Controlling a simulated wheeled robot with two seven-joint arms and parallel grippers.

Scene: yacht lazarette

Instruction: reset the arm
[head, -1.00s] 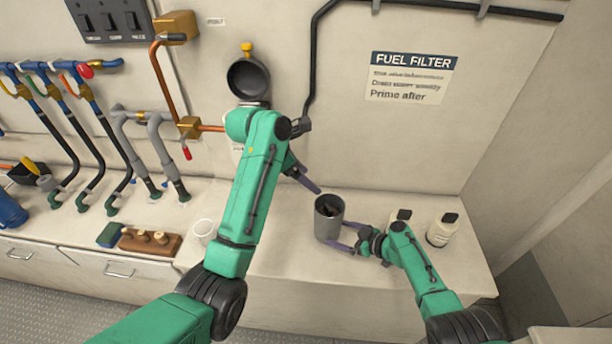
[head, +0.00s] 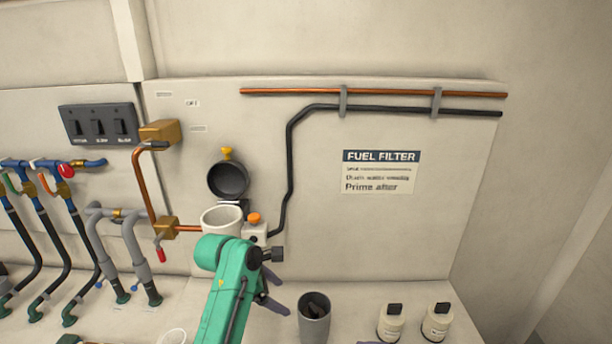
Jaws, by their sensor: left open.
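My left arm rises from the bottom edge, and its gripper (head: 271,301) points down over the counter, left of the grey cup (head: 314,325). One purple finger shows clearly; the other is mostly hidden, and the jaws are open with nothing seen between them. The grey cup stands upright with dark pieces inside. Of my right gripper only a purple sliver shows at the bottom edge, right of the cup, so its jaws cannot be judged.
A white filter bowl (head: 221,219) is on the wall below a round black part (head: 228,180), just behind my left arm. Two white bottles (head: 390,324) (head: 436,323) with black caps stand right of the cup. Pipes and hoses (head: 130,250) fill the left. The right wall is bare.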

